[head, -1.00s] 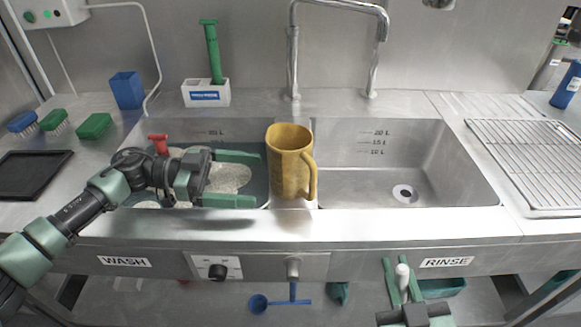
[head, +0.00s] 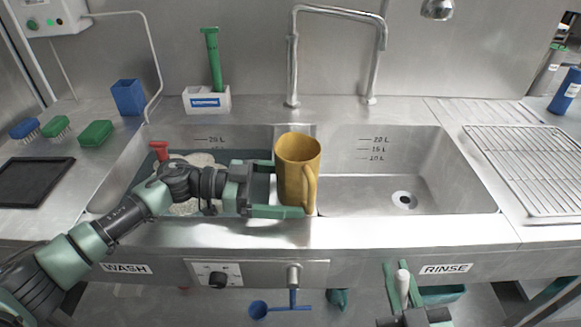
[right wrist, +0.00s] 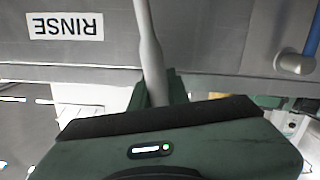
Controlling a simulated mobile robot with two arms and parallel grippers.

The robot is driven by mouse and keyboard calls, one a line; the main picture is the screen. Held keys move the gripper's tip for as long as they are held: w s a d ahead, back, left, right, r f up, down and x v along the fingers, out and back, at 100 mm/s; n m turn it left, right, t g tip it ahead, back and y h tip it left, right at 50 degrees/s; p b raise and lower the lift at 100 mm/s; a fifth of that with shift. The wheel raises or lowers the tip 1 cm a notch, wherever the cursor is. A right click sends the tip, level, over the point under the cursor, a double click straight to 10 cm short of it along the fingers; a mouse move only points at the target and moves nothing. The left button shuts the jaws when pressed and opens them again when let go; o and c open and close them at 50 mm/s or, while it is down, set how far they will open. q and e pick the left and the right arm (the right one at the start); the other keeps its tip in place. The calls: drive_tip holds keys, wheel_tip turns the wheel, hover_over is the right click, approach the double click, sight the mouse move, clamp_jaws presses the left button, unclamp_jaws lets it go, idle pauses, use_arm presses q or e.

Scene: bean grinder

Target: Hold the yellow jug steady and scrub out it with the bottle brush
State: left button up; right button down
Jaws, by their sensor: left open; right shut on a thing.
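My right gripper (head: 403,290) is low in front of the counter, below the RINSE label. It is shut on a pale rod-like handle (right wrist: 150,50), which I take for the bottle brush; no bristles show. The jug's inside is mostly hidden.
The wash basin (head: 110,195) at the left holds dark water with pale foam and a red-handled item (head: 158,150). The rinse basin (head: 430,180) is empty. A faucet (head: 292,60) rises behind. A white holder (head: 207,101) bears a green-handled tool (head: 213,60).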

use_arm(q)
drive_tip(key=shift+c, duration=0.3)
drive_tip(key=c, duration=0.8)
